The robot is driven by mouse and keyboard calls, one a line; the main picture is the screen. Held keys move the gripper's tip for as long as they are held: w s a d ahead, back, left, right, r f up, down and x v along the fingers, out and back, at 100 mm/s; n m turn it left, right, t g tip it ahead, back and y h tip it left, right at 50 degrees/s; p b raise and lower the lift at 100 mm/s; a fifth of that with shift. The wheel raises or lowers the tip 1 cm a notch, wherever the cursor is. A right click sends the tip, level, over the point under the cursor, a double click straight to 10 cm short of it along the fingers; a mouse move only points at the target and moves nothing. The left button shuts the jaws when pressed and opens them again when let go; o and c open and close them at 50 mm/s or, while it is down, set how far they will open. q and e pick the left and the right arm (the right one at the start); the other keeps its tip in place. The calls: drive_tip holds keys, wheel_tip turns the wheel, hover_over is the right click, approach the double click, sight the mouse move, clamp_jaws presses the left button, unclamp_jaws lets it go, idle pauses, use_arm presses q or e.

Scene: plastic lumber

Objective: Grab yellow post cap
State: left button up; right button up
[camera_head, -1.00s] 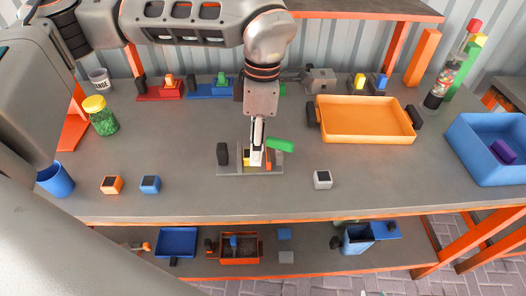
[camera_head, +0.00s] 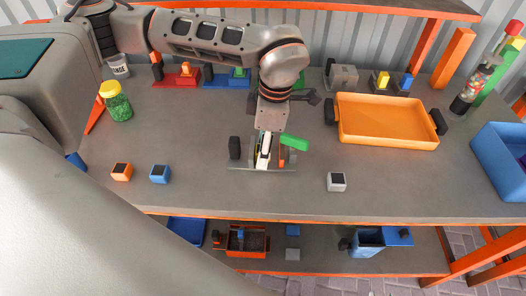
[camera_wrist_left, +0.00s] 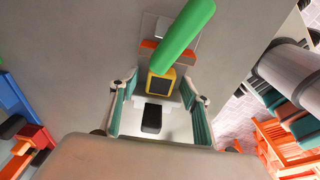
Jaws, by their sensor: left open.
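The yellow post cap (camera_wrist_left: 161,82), with a dark square centre, shows in the left wrist view. It sits on a small pale fixture plate (camera_wrist_left: 178,123), between a black upright block (camera_wrist_left: 152,118) and a green bar (camera_wrist_left: 184,36). My left gripper (camera_wrist_left: 158,92) is open, with a finger on each side of the cap. I cannot tell whether either finger touches it. In the head view my left gripper (camera_head: 264,155) reaches down over the fixture and mostly hides the cap. The green bar (camera_head: 294,143) stands out to its right. My right gripper is not in view.
An orange tray (camera_head: 388,139) lies to the right. A white-grey cube (camera_head: 336,182) is at front right; orange (camera_head: 121,172) and blue (camera_head: 160,174) cubes are at front left. The front table between the cubes is clear.

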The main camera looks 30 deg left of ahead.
use_arm(q)
drive_tip(key=c, duration=1.2)
drive_tip(key=shift+o, duration=0.2)
drive_tip(key=shift+r, duration=0.1)
